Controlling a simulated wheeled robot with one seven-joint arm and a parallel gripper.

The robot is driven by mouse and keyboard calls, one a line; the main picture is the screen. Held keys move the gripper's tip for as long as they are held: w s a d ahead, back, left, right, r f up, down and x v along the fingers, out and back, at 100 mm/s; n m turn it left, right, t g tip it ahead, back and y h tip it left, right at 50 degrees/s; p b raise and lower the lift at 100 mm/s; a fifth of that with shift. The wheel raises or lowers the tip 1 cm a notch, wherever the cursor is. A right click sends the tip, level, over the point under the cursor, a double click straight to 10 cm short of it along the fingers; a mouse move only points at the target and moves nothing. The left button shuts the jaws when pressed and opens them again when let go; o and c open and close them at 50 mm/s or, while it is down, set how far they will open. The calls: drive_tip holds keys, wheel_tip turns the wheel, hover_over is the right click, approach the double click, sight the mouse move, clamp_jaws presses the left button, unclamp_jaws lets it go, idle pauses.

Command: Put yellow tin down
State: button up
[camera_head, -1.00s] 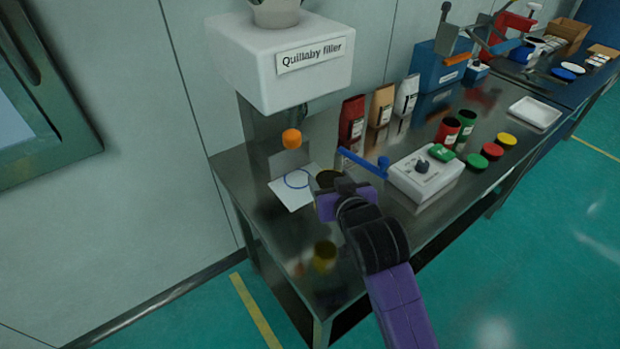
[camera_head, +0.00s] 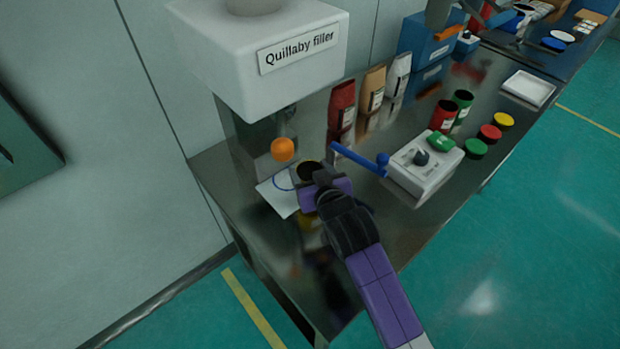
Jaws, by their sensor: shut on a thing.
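The yellow tin (camera_head: 309,168) is mostly hidden behind my gripper; its dark open top shows, with a thin yellow rim. My gripper (camera_head: 322,184) is shut on the tin, and the fingertips are hard to make out. A yellow reflection shows in the steel bench top below, so the tin seems held above the bench. The tin is at the right edge of a white plate (camera_head: 270,194) with a blue ring (camera_head: 284,179), under the Quillaby filler (camera_head: 262,62). An orange ball-shaped part (camera_head: 283,149) is just left of the tin.
Bags (camera_head: 343,103), red and green tins (camera_head: 445,115) and several lids (camera_head: 489,133) lie farther right. The front-left bench top (camera_head: 240,222) is clear.

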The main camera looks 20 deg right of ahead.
sight(306, 174)
drive_tip(key=shift+f, duration=1.45)
drive_tip(key=shift+f, duration=0.15)
drive_tip(key=o, duration=1.9)
drive_tip(key=shift+c, duration=0.2)
drive_tip(key=v, duration=1.2)
drive_tip(key=shift+r+b, duration=0.2)
drive_tip(key=shift+b, duration=0.15)
